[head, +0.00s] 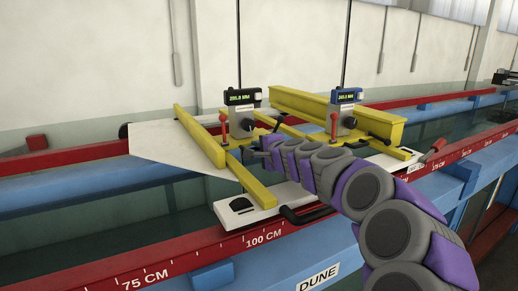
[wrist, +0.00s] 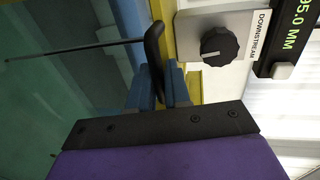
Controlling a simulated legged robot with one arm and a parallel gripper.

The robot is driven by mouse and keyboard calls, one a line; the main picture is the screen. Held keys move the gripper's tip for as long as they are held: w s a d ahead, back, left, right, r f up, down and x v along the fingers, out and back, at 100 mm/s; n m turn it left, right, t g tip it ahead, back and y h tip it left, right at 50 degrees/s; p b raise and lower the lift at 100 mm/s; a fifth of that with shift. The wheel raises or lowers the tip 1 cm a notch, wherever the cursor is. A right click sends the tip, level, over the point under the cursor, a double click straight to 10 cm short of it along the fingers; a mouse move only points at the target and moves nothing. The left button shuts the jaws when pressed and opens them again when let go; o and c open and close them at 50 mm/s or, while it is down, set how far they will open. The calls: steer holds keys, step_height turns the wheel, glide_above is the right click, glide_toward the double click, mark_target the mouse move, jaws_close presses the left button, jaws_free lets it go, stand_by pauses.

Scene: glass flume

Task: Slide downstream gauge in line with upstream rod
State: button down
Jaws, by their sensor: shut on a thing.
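The downstream gauge (head: 243,118) has a grey body, a dark knob and a black display; its "DOWNSTREAM" label (wrist: 259,37) shows in the wrist view. It stands on the left part of the yellow carriage. The other gauge (head: 345,119), with a blue display, stands to its right. Each has a thin vertical rod, the downstream one (head: 238,45) and the right one (head: 347,45). My gripper (head: 256,151) is at the downstream gauge's base. In the wrist view its blue fingers (wrist: 161,86) are shut on a black curved handle (wrist: 154,45). Whether the rods line up is unclear.
The yellow frame (head: 250,185) rides on white end blocks (head: 243,209) over the red rails (head: 180,257). Red levers (head: 223,124) stand beside the gauges. Water lies in the flume below.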

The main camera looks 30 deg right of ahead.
steer(key=s, duration=0.4)
steer(key=shift+s+f, duration=0.15)
steer(key=shift+f, duration=0.05)
steer(key=c, duration=1.3)
jaws_free()
steer(key=shift+o, duration=0.2)
steer(key=shift+r, duration=0.1)
steer(key=v, duration=1.7)
steer(key=shift+s, duration=0.1)
